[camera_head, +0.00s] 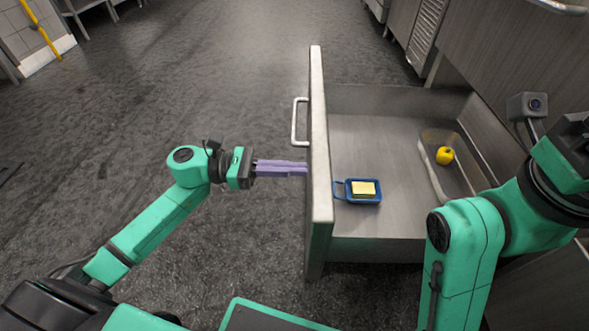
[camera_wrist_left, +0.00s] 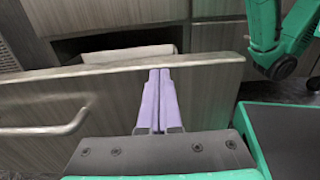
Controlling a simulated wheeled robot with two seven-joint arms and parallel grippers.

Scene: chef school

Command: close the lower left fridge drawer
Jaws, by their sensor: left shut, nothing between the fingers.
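The fridge drawer (camera_head: 375,235) stands open, pulled out to the left from the cabinet on the right. Its front panel (camera_head: 319,140) carries a metal bar handle (camera_head: 299,121) on the outer face; the handle also shows at left in the left wrist view (camera_wrist_left: 45,128). My left gripper (camera_head: 306,169) is shut and empty, its purple fingertips at the outer face of the front panel, below the handle in the picture. In the left wrist view the shut fingers (camera_wrist_left: 158,72) reach the panel near its top edge. Whether they touch it, I cannot tell. My right gripper's fingers are not visible.
In the drawer are a blue dish (camera_head: 351,199) with a yellow block (camera_head: 363,188) and a clear tray (camera_head: 433,178) with a yellow fruit (camera_head: 445,155). My right arm hangs over the drawer's near right side. The floor left of the drawer is clear.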

